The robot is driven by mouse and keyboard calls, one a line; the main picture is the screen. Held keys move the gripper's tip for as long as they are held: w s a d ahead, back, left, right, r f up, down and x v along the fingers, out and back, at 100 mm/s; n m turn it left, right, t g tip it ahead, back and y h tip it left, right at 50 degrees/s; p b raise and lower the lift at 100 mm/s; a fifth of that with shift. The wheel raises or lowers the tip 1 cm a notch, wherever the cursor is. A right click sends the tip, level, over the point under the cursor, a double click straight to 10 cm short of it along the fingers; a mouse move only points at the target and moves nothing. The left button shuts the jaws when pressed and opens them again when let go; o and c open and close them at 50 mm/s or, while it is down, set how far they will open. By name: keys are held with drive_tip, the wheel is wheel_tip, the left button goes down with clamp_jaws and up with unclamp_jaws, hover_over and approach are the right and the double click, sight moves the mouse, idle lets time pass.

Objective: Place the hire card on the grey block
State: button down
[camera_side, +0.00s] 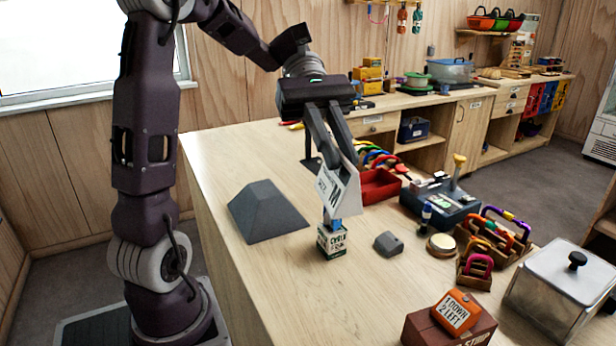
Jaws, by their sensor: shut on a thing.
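A white card with dark lettering, which I take to be the hire card (327,187), is tilted in my gripper (340,200). My gripper points down and is shut on the card, above the wooden worktop. Its lettering is too small to read surely. A small grey block (388,243) lies on the worktop, to the right of and lower than my gripper in the picture. A larger dark grey sloped block (266,211) with a flat top stands to the left. I cannot tell which of the two is the task's grey block.
A small green-and-white box (332,241) stands just below my gripper. A red tray (379,186), a grey-blue device (440,200), a round tin (441,245) and carabiner boxes (494,240) crowd the right. A brown box (450,329) with an orange sign is in front.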

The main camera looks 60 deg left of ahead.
drive_tip(key=s+a+f+m+g+y, duration=0.3)
drive_tip(key=s+a+f+m+g, duration=0.1)
drive_tip(key=a+f+m+g, duration=0.3)
drive_tip(key=m+t+y, duration=0.3)
drive_tip(key=m+y, duration=1.7)
drive_tip(key=m, duration=0.1)
hover_over(267, 191)
drive_tip(key=shift+m, duration=0.4)
wheel_tip(267, 191, down, 10)
drive_tip(key=shift+w+a+r, duration=0.1)
drive_tip(key=shift+a+r, duration=0.05)
drive_tip(key=c, duration=1.4)
unclamp_jaws()
